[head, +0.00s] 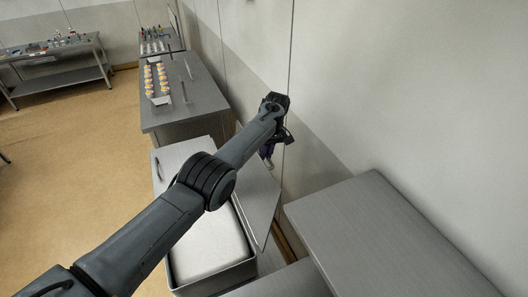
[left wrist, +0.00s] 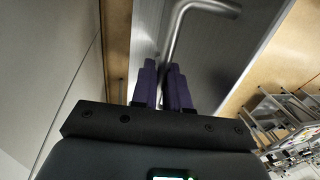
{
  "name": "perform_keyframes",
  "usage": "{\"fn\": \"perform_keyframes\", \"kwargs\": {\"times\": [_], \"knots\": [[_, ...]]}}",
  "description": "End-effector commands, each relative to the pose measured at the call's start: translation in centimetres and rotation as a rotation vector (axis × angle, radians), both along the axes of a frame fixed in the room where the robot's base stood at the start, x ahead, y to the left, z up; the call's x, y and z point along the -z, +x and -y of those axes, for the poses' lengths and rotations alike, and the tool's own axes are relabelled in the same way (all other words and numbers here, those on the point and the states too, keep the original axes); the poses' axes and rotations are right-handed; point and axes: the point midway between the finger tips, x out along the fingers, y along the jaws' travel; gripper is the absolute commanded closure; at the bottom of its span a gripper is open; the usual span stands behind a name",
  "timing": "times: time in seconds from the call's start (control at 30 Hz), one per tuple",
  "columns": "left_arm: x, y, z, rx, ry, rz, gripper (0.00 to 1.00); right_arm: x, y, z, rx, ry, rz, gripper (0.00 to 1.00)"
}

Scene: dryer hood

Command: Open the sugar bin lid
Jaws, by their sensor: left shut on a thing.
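The sugar bin (head: 212,281) stands open below my left arm in the head view, with white contents (head: 208,245) filling it. Its grey lid (head: 262,205) is raised and stands steeply tilted on the bin's right side, near the wall. My left gripper (head: 268,160) is at the far upper part of the lid. In the left wrist view its purple fingers (left wrist: 166,78) are shut on a bent metal handle (left wrist: 176,30) beside the lid panel (left wrist: 215,60). My arm covers part of the bin. My right gripper is not in view.
A grey metal worktop (head: 385,240) stands at the right, close to the lid. A steel table (head: 190,98) with several orange-and-white items is beyond the bin. The pale wall (head: 400,90) is close behind my left gripper. Open floor (head: 80,150) lies at the left.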

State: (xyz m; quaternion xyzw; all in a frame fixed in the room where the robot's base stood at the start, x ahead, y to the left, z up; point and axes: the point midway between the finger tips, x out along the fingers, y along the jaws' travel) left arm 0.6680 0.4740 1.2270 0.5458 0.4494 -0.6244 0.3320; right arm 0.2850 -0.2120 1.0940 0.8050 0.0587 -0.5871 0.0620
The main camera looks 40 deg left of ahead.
Motion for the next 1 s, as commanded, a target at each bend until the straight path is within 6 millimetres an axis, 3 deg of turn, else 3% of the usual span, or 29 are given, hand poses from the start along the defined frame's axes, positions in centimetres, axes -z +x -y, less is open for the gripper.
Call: {"fn": "perform_keyframes", "kwargs": {"times": [0.03,0.17,0.2,0.33,1.0], "knots": [[1.85,-0.02,0.6,0.011,0.002,-0.003,1.0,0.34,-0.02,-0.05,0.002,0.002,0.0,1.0],[1.88,-0.02,0.6,0.012,0.002,-0.003,1.0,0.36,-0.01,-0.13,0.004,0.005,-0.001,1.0],[1.89,-0.02,0.6,0.012,0.002,-0.003,0.81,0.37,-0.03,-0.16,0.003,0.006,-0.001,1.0],[1.84,-0.03,0.59,0.012,0.002,-0.005,0.62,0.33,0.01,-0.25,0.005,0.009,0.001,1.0],[0.91,0.16,0.35,0.011,0.004,0.005,0.62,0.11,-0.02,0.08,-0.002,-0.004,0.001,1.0]]}}
